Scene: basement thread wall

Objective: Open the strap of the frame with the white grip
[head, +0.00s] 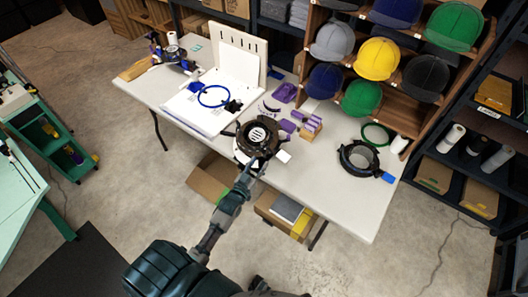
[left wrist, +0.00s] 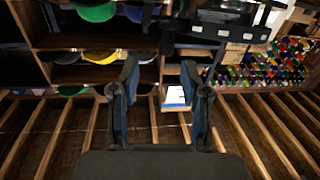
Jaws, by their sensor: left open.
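The round dark frame with the white grip (head: 283,156) lies at the table's near edge in the head view. Its dark ring (head: 243,140) surrounds a pale, slotted centre, and the grip sticks out to the lower right. My left gripper (head: 256,165) is at the frame's near side, just left of the white grip. Whether it touches the frame cannot be told. In the left wrist view the left gripper (left wrist: 160,68) has its fingers apart with nothing held between them. The strap is too small to make out. My right gripper is not in view.
A similar dark frame with a blue grip (head: 388,177) lies at the right of the white table (head: 340,210). A blue hoop (head: 213,96), purple parts (head: 285,92) and a green ring (head: 378,135) lie around. A cap rack (head: 400,80) stands behind. The table's front right is clear.

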